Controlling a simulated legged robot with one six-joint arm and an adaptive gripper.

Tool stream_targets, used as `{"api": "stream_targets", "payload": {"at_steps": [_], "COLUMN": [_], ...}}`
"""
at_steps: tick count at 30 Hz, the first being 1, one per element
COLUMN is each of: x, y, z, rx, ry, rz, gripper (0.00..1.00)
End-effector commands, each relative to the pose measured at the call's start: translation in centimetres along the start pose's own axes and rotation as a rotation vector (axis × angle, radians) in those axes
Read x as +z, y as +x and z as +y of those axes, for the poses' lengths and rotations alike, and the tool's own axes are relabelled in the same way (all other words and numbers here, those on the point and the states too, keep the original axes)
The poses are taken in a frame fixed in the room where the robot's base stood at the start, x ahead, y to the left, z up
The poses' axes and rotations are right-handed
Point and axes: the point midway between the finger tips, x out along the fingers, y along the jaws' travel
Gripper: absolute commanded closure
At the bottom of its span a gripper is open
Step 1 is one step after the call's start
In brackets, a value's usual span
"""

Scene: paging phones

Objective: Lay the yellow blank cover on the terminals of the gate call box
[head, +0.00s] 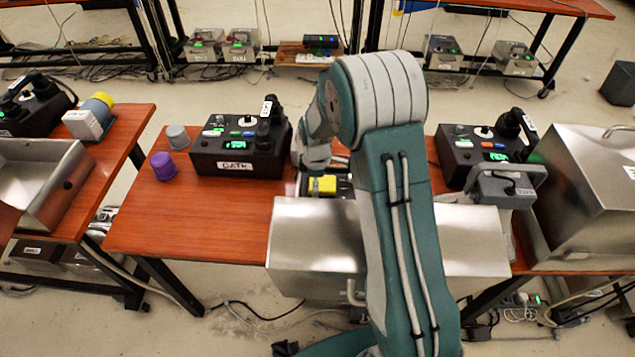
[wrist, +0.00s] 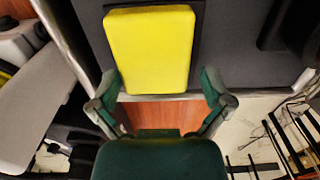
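The yellow blank cover (head: 322,185) is a rectangular block right of the gate call box. In the wrist view the yellow cover (wrist: 150,48) lies flat over a black-edged patch on a dark grey surface. The gate call box (head: 238,152) is black, with a "GATE" label, a green display and a handset at its right end. My gripper (wrist: 160,90) is open, its fingers spread on either side of the cover's near end; I see no clear grip. In the head view the fingers are mostly hidden by my arm. The terminals are not clearly visible.
A steel box (head: 315,240) is at the table's front. Another call box (head: 480,150) stands to the right. The left front of the table (head: 205,225) is bare.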

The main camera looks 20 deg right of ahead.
Motion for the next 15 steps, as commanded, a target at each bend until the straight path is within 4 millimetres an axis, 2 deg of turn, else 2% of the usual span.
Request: {"api": "stream_targets", "payload": {"at_steps": [8,11,15], "x": [0.3,0.1,0.0], "y": [-0.5,-1.8,-4.6], "z": [0.1,0.1,0.1], "rx": [0.000,0.005,0.006], "ry": [0.002,0.002,0.001], "rz": [0.003,0.002,0.002], "gripper": [0.00,0.00,0.00]}}
